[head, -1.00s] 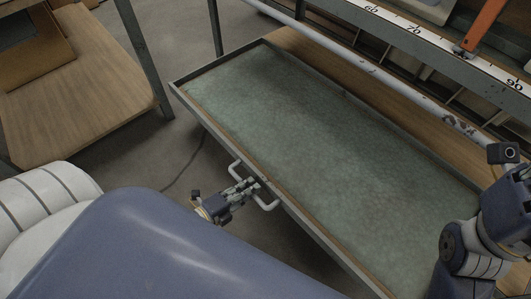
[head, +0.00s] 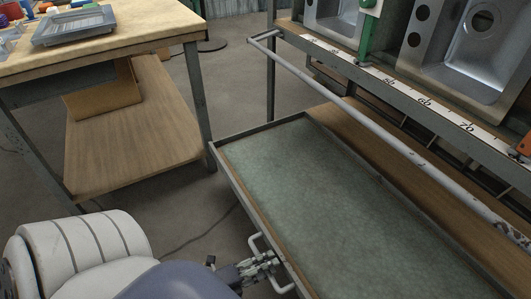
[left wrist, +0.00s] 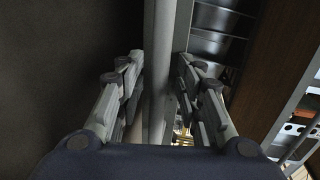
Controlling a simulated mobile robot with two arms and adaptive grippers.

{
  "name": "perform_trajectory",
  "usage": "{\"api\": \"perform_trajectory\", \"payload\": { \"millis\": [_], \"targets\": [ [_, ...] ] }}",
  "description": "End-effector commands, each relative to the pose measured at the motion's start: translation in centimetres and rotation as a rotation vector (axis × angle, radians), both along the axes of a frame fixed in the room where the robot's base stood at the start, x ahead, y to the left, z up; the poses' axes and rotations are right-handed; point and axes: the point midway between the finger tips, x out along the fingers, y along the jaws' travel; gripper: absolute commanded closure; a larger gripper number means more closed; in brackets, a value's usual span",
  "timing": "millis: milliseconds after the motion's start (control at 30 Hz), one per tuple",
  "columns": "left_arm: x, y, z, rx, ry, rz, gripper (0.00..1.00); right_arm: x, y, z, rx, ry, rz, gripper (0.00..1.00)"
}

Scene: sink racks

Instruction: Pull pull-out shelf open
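The pull-out shelf (head: 330,205) is a grey-rimmed tray with a greenish mottled surface. It stands well out from under the sink rack in the head view. A pale bent handle (head: 255,244) sits on its front edge. My left gripper (head: 266,262) is at the middle of this handle. My right gripper is in neither current view.
A grey rail (head: 375,120) runs above the shelf, with metal sinks (head: 465,60) behind. A wood-topped table (head: 125,38) with a lower board (head: 130,130) stands at the left. Bare floor (head: 232,85) shows between table and rack.

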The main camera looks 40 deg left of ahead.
Motion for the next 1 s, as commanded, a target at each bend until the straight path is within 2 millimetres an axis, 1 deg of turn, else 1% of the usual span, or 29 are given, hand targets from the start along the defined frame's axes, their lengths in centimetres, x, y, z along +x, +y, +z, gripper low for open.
{"api": "perform_trajectory", "payload": {
  "millis": [167,267,367,700,800,900,1000],
  "targets": [
    [0.0,0.0,0.0,0.001,0.001,0.0,0.67,-0.1,0.0,0.1,-0.001,-0.004,-0.001,0.6],
    [-0.5,0.2,0.0,0.001,0.003,0.001,0.67,-0.1,0.0,0.1,0.0,-0.005,-0.001,0.6],
    [-1.7,0.7,0.2,0.002,0.005,0.002,0.67,-0.1,0.0,0.1,-0.001,-0.004,-0.001,0.6],
    [-8.3,3.0,1.7,0.0,0.005,0.002,0.67,-0.1,0.0,0.1,0.0,-0.002,-0.001,0.6],
    [-9.6,3.5,2.0,-0.001,0.003,0.001,0.67,0.0,0.0,0.1,0.0,-0.002,-0.001,0.6],
    [-10.5,3.9,2.2,0.001,0.002,0.001,0.67,0.0,0.0,0.1,0.0,-0.002,-0.001,0.6],
    [-11.0,4.0,2.4,0.001,0.001,0.001,0.67,0.0,0.0,0.1,0.0,-0.002,-0.001,0.6]
  ]
}}
